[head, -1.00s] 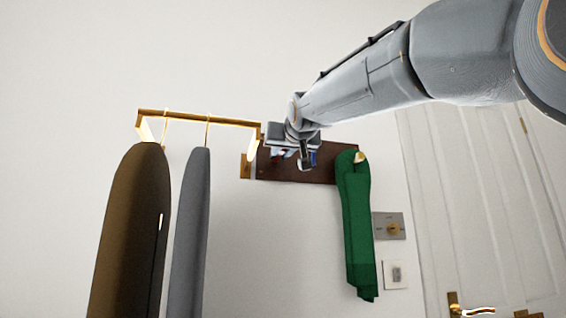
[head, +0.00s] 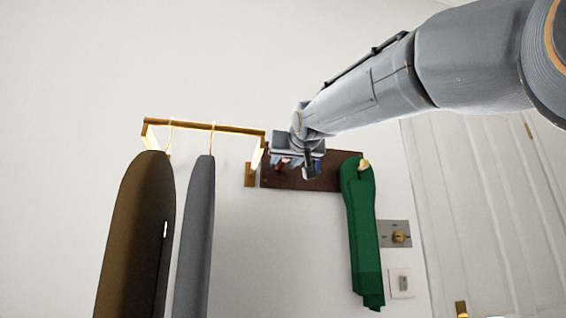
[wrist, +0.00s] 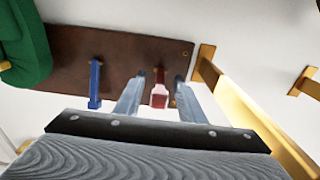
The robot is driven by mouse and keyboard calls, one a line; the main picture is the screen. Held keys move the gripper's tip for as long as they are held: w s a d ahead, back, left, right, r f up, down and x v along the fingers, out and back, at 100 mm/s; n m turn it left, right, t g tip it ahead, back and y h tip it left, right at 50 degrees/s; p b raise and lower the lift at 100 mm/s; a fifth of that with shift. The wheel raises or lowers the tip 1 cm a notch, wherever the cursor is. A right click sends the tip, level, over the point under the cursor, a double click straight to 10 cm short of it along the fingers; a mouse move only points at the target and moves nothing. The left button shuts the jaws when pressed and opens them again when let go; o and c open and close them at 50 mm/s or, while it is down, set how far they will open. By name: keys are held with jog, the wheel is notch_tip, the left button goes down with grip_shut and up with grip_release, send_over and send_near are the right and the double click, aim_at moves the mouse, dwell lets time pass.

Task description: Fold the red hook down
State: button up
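The red hook (wrist: 160,90) is on a dark brown wall board (wrist: 115,60). In the wrist view it shows between the two fingers of my gripper (wrist: 158,93), with a gap on each side. The fingers are apart and do not visibly touch it. It seems to stick out from the board toward the wrist camera. In the head view my gripper (head: 296,166) is in front of the board (head: 335,177) and mostly hides the red hook. A blue hook (wrist: 95,85) sits beside the red one, outside the fingers.
A green scarf (head: 361,230) hangs at the board's right end in the head view. A gold rail (head: 200,128) with a brown garment (head: 130,245) and a grey garment (head: 193,245) is to the left. A switch plate (head: 388,235) and a white door (head: 475,210) are at right.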

jog(key=s+d, duration=0.1)
jog(key=s, duration=0.6)
jog(key=shift+s+d+f+b, duration=0.2)
jog(key=shift+s+f+b, duration=0.1)
jog(key=shift+b, duration=0.15)
notch_tip(320, 180, down, 35)
jog(key=s+g+h, duration=0.1)
jog(key=g, duration=0.7)
jog(key=s+f+g, duration=0.2)
jog(key=s+f, duration=0.2)
jog(key=f, duration=0.4)
jog(key=s+f+g, duration=0.2)
jog(key=s+f, duration=0.2)
jog(key=f, duration=0.3)
jog(key=s+d+f+n+g+h, duration=0.1)
jog(key=s+d+f+g, duration=0.15)
jog(key=s+f, duration=0.75)
jog(key=s+d+f+g+h, duration=0.1)
jog(key=s+f+g, duration=0.3)
jog(key=s+f, duration=0.6)
jog(key=d+r+m+p, duration=0.3)
jog(key=d+r+p, duration=0.6)
jog(key=p, duration=0.9)
jog(key=shift+s+d+r, duration=0.25)
jog(key=shift+r, duration=0.6)
